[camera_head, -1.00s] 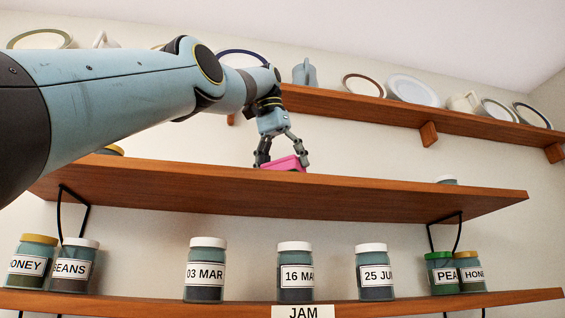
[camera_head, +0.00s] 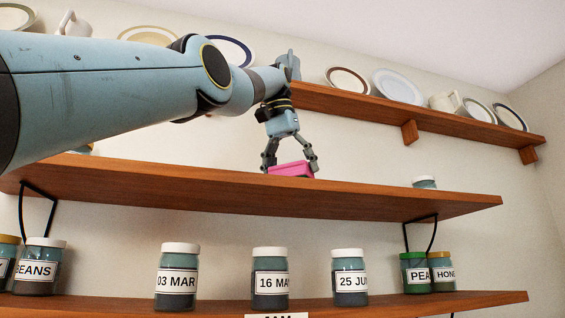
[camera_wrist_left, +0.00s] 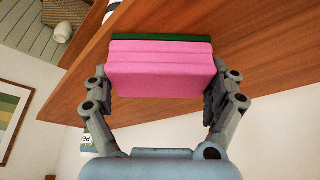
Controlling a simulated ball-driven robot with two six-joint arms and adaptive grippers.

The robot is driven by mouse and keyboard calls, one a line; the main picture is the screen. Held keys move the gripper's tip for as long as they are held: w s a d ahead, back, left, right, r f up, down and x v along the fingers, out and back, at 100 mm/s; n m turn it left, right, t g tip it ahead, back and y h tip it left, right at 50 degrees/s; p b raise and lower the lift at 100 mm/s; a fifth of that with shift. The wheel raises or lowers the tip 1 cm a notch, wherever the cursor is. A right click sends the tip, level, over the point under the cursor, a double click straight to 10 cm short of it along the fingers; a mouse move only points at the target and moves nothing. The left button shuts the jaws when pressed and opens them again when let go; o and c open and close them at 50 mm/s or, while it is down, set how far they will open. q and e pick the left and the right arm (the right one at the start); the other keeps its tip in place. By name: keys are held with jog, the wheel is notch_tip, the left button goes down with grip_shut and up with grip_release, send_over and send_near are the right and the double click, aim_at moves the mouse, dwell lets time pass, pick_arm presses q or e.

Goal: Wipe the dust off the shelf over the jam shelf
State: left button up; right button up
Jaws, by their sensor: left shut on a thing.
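The shelf over the jam shelf (camera_head: 200,188) is a wooden board across the middle of the head view. My left gripper (camera_head: 290,165) is shut on a pink sponge (camera_head: 291,170) at this shelf, near its middle. In the left wrist view the sponge (camera_wrist_left: 160,75) sits between the two fingers of the gripper (camera_wrist_left: 160,95) and has a dark green layer on its far side, against or close to the wood (camera_wrist_left: 260,60). Whether it touches is unclear. I cannot make out dust on the board. My right gripper is not in view.
The jam shelf (camera_head: 400,303) below holds several labelled jars (camera_head: 270,280). A higher shelf (camera_head: 370,108) holds plates and mugs.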

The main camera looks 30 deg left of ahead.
aim_at(270, 167)
pick_arm(q)
jog(key=shift+s+a+f+b, duration=0.15)
jog(key=shift+s+a+b, duration=0.15)
jog(key=shift+b, duration=0.3)
jog(key=shift+s+a+r+b, duration=0.2)
jog(key=shift+s+a+b, duration=0.6)
jog(key=shift+s+a, duration=0.35)
jog(key=shift+s+a+f+b, duration=0.2)
jog(key=shift+s+b, duration=0.15)
jog(key=shift+b, duration=0.2)
jog(key=shift+s+a+b, duration=0.55)
jog(key=shift+s, duration=0.15)
jog(key=shift+s+a, duration=0.15)
jog(key=shift+s, duration=0.15)
jog(key=shift+s+a+b, duration=0.45)
jog(key=shift+b, duration=0.05)
jog(key=shift+s+a+r+b, duration=0.1)
jog(key=shift+s+a+b, duration=0.2)
jog(key=shift+s+a, duration=0.6)
jog(key=shift+d, duration=0.1)
